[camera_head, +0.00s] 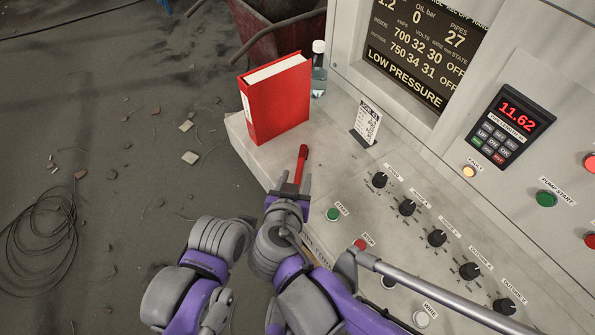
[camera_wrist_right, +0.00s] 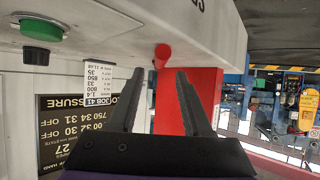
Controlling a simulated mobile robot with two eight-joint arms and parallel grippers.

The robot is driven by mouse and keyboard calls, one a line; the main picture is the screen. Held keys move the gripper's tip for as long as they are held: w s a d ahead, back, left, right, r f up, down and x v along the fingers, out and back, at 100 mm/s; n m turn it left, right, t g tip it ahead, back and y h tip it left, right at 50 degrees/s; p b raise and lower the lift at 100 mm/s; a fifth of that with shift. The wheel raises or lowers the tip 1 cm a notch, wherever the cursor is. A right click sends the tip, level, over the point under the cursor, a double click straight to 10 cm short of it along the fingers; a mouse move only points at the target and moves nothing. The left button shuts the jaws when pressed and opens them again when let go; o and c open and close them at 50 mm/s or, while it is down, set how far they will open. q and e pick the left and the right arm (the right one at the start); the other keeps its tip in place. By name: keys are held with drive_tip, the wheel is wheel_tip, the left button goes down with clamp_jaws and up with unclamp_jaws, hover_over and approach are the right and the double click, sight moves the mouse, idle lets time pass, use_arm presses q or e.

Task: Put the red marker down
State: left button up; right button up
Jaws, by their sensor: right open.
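The red marker (camera_head: 302,160) is at the left end of the console's pale ledge, just beyond and between the fingertips of my right gripper (camera_head: 293,184). The right gripper is open, with a finger on each side of the marker's line. In the right wrist view, a rounded end of the red marker (camera_wrist_right: 162,51) shows between the two dark open fingers (camera_wrist_right: 157,100), against the ledge. I cannot tell whether the marker lies flat or tilts. My left gripper does not show.
A red binder (camera_head: 276,98) stands upright on the ledge behind the marker, with a clear bottle (camera_head: 318,75) beside it. A job card (camera_head: 367,121) stands to the right. Knobs and a green button (camera_head: 333,214) sit nearby. The ledge's left edge drops to the floor.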

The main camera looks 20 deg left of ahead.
drive_tip(key=p+v, duration=0.1)
drive_tip(key=v, duration=0.8)
idle(0.3)
